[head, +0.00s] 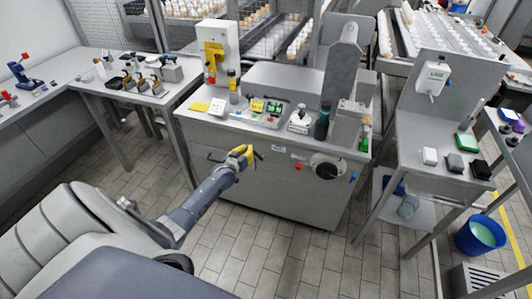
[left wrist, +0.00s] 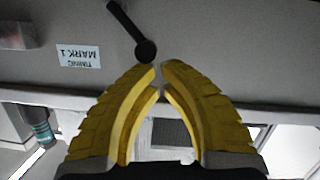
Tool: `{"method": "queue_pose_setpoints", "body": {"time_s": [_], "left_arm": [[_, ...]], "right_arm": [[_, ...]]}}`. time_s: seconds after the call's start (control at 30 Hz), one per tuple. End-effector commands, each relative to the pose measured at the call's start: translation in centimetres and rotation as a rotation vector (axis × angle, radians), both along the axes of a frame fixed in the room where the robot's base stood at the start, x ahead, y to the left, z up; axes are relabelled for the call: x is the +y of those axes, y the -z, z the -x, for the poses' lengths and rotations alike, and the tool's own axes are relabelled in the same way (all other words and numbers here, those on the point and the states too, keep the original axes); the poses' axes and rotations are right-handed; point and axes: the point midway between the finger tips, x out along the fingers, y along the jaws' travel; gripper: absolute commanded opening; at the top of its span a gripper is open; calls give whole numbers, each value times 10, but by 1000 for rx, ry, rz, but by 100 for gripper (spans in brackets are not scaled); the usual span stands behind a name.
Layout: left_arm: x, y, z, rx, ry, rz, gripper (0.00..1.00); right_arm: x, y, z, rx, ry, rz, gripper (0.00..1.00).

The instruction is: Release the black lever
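The black lever (left wrist: 129,24) is a thin dark bar with a round end on the grey cabinet front in the left wrist view, next to an upside-down "TIMING MARK 1" label (left wrist: 78,56). In the head view a short dark piece of it (head: 258,155) shows just right of my left gripper (head: 243,152). In the left wrist view the yellow fingers of this gripper (left wrist: 159,66) come together at the tips with only a sliver between them. The tips are close by the lever's round end, with nothing seen between them; contact cannot be told. My right gripper is not in view.
The grey cabinet (head: 240,181) carries a red knob (head: 298,166) and a round black dial (head: 327,166) to the right of the lever. A bottle, displays and a scale stand on its top. The tiled floor (head: 250,245) in front is clear.

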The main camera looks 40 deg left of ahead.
Motion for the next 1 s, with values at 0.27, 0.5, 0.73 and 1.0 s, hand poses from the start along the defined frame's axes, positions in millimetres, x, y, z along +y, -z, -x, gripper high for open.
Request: {"method": "queue_pose_setpoints", "body": {"time_s": [0.27,0.5,0.73,1.0], "left_arm": [[3,3,1,-8,0,36,0],[5,5,1,-17,0,63,0],[6,6,2,-22,1,82,0],[6,7,2,-26,0,91,0]], "right_arm": [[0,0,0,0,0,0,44],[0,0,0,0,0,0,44],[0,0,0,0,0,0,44],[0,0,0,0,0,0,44]]}}
